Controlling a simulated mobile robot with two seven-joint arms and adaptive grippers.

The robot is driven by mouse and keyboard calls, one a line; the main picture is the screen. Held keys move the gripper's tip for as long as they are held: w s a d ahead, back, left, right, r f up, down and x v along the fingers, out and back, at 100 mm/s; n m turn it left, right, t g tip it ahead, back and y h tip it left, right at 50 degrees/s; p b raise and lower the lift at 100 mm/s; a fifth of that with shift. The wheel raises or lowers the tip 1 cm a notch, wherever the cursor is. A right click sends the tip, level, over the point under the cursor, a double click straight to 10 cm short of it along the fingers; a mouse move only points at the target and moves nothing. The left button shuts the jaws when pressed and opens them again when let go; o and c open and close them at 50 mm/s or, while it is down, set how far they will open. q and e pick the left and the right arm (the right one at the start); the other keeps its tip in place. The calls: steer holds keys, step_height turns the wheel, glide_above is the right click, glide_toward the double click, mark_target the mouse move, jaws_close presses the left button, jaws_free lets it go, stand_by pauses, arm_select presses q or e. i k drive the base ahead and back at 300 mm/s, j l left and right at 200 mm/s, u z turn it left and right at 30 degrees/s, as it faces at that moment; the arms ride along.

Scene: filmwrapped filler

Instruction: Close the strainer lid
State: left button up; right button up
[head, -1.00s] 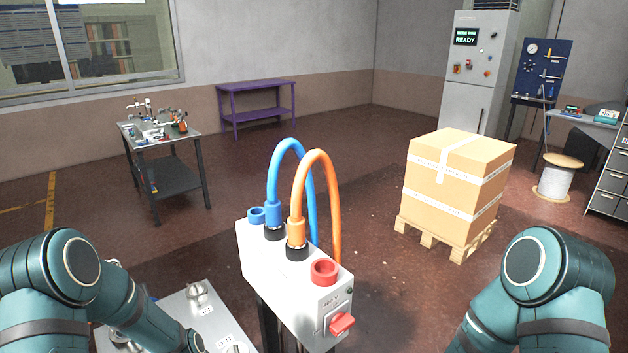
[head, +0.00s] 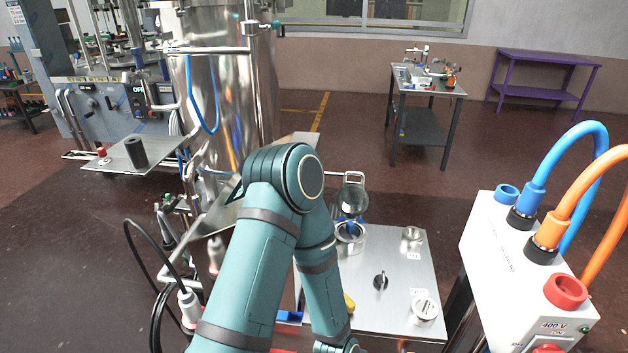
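The strainer lid (head: 352,199) is a round shiny metal disc with a squared handle on top. It stands raised, tilted up at the back of the strainer's round opening (head: 349,232), which shows some blue inside. The strainer is set in the left part of a steel panel top (head: 385,270). My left arm rises in front and bends down at its elbow to the left of the strainer. Its lower end runs out of the bottom edge, so my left gripper is not visible. My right arm and gripper are out of view.
A tall polished tank (head: 228,90) stands behind my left arm. The panel also bears a black knob (head: 380,281) and metal caps. A white power box (head: 515,265) with blue and orange cables stands at the right. Open floor lies behind the panel.

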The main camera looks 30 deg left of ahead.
mark_target(352, 198)
steer(key=l+u, duration=0.1)
steer(key=u, duration=1.05)
